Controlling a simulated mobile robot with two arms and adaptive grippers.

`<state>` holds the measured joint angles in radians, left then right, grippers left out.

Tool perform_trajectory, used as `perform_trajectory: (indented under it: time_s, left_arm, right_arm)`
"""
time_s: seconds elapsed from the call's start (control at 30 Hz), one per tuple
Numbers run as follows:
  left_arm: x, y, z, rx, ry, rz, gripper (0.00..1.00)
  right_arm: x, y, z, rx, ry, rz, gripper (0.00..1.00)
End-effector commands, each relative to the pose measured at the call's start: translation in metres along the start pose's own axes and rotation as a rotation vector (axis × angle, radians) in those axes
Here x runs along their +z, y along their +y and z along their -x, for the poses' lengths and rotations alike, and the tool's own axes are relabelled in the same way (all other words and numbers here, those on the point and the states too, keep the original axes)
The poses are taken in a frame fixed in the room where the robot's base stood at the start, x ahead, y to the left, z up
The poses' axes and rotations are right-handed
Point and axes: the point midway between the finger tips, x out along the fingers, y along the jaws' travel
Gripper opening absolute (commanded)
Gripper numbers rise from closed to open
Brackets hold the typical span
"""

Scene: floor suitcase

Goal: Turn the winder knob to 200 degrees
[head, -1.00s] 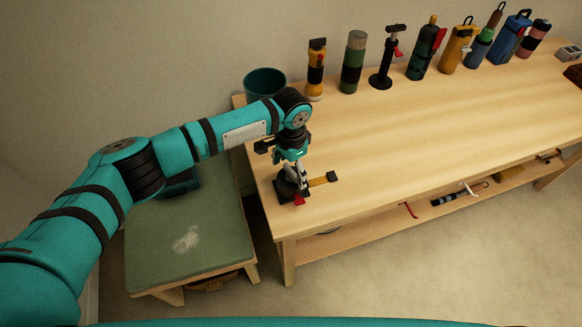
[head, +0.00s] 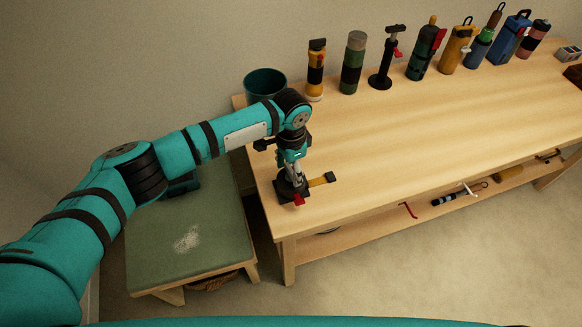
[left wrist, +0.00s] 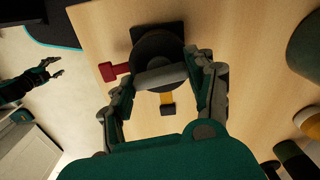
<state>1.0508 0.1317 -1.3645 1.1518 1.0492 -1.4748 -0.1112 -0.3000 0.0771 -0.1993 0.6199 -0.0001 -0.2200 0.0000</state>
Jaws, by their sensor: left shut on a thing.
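The winder (head: 298,190) stands near the left front corner of the wooden table. In the left wrist view it has a round black body (left wrist: 153,46) with a grey bar-shaped knob (left wrist: 161,77) across it. A red tab (left wrist: 112,71) sticks out to the left and a yellow arm (left wrist: 167,99) points toward my gripper. My left gripper (head: 293,178) points down over the winder; its fingers (left wrist: 160,86) are shut on the two ends of the grey knob. What looks like my right gripper (left wrist: 54,67) hangs away from the table, fingers apart and empty.
The table (head: 420,130) is clear to the right of the winder. Several bottles and a black pump (head: 386,62) line its back edge. A green-topped stool (head: 190,235) and a teal bin (head: 265,83) stand to the left. Tools lie on the lower shelf (head: 385,219).

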Motion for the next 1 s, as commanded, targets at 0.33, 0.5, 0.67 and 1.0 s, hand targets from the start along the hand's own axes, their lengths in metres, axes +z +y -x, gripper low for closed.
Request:
perform_trajectory:
  time_s: [0.33, 0.5, 0.67, 1.0]
  left_arm:
    - [-0.0004, 0.0006, 0.001, 0.001, 0.001, -0.307, 0.24]
    - [-0.0004, 0.0007, 0.0009, 0.002, 0.001, -0.47, 0.24]
    - [-0.0005, 0.0003, 0.0009, 0.001, 0.001, -0.621, 0.24]
    - [-0.0007, -0.0001, 0.0007, -0.001, 0.002, -0.944, 0.24]
  right_arm:
    - [-0.0007, 0.0002, 0.0082, 0.0, 0.0, 0.001, 0.5]
    - [-0.0007, 0.0007, 0.0102, 0.001, 0.0, 0.001, 0.5]
    - [-0.0005, 0.002, 0.0115, 0.002, -0.001, 0.002, 0.5]
    - [-0.0003, 0.0035, 0.012, 0.004, -0.001, 0.003, 0.5]
